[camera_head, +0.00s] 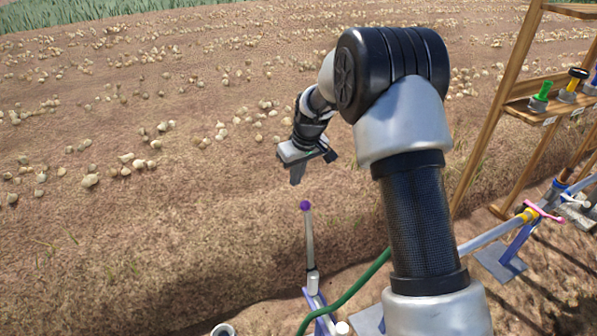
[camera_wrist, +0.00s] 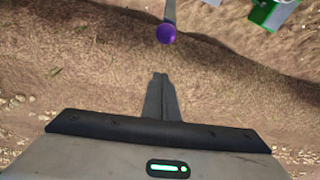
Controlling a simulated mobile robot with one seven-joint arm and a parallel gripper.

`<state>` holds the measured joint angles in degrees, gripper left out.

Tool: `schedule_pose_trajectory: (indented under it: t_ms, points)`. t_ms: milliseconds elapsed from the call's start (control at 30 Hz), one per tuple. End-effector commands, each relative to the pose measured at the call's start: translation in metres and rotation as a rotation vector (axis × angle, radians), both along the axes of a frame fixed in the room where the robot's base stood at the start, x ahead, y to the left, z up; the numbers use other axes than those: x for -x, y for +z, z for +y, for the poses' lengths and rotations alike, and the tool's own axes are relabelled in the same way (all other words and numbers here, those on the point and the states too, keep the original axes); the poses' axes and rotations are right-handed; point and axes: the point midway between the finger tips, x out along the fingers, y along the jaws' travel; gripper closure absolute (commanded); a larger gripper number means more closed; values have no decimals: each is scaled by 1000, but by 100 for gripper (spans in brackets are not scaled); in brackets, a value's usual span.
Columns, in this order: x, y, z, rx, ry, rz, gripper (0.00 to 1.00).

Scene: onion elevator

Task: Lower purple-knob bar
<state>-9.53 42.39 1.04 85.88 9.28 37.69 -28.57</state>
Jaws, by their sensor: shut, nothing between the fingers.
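The purple knob (camera_head: 305,205) tops a thin grey bar (camera_head: 310,240) that stands nearly upright on a blue base (camera_head: 318,304) in the head view. In the wrist view the purple knob (camera_wrist: 166,33) is near the top centre, with a short piece of the bar above it. My gripper (camera_head: 297,178) is just above and slightly left of the knob in the head view, pointing down. In the wrist view my gripper's fingers (camera_wrist: 160,78) are together and empty, apart from the knob.
The green hose (camera_head: 345,297) curves from the bar's base behind my arm. A wooden shelf (camera_head: 530,105) with colored fittings stands at the right. A grey pipe with a pink handle (camera_head: 543,211) lies below it.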

Motion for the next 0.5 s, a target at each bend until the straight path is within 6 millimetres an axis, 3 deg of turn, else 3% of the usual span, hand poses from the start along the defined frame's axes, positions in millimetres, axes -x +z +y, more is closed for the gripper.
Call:
schedule_pose_trajectory:
  t_ms: [233,500]
  points:
    - [-11,-53,8,2,0,3,100]
    - [18,-46,-11,0,-2,-1,100]
